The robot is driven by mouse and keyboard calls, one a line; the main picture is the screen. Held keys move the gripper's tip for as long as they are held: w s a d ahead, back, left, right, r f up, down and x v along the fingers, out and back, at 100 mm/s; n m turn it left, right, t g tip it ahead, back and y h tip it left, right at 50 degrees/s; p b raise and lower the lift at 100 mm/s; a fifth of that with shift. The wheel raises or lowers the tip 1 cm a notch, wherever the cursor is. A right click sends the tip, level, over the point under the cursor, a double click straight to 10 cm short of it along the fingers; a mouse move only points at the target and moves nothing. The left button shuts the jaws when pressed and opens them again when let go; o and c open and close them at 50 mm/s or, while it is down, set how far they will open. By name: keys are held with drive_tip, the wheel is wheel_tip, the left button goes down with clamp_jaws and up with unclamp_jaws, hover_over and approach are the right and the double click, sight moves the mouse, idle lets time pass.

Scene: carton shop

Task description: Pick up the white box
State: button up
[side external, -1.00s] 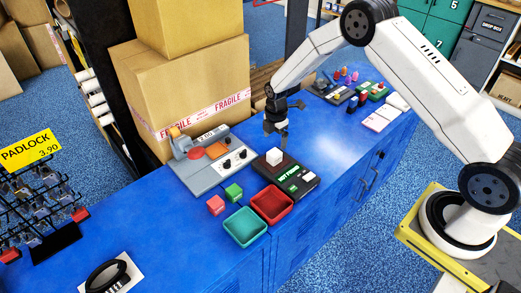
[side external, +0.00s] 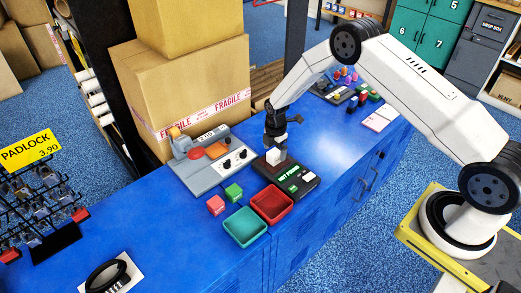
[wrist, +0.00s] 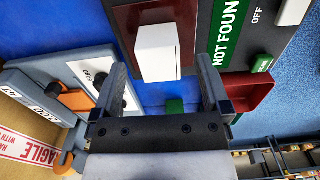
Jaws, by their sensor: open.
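The white box (side external: 275,157) sits on the dark reddish pad of a black device (side external: 294,179) with a green "NOT FOUND" display. In the wrist view the white box (wrist: 158,52) lies ahead of my fingers, lined up with the gap between them. My gripper (side external: 276,149) is directly above the box and points down. In the wrist view my gripper (wrist: 163,85) is open, with one finger on each side of the gap and nothing held. Whether the fingertips reach past the top of the box is unclear.
A grey console (side external: 205,165) with knobs stands left of the device. A red cube (side external: 215,204), a green cube (side external: 233,191), a red tray (side external: 272,205) and a green tray (side external: 245,228) are in front. Large cartons (side external: 190,80) stand behind the blue counter (side external: 165,225).

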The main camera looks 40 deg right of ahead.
drive_tip(key=shift+f, duration=1.05)
clamp_jaws()
drive_tip(key=shift+r, duration=0.15)
drive_tip(key=shift+r, duration=0.45)
drive_tip(key=shift+s+r, duration=0.2)
drive_tip(key=shift+r, duration=1.05)
drive_tip(key=s+a+r, duration=0.1)
drive_tip(key=s+r, duration=0.8)
drive_tip(key=s, duration=0.4)
drive_tip(key=shift+s+r, duration=0.15)
drive_tip(key=shift+s, duration=0.15)
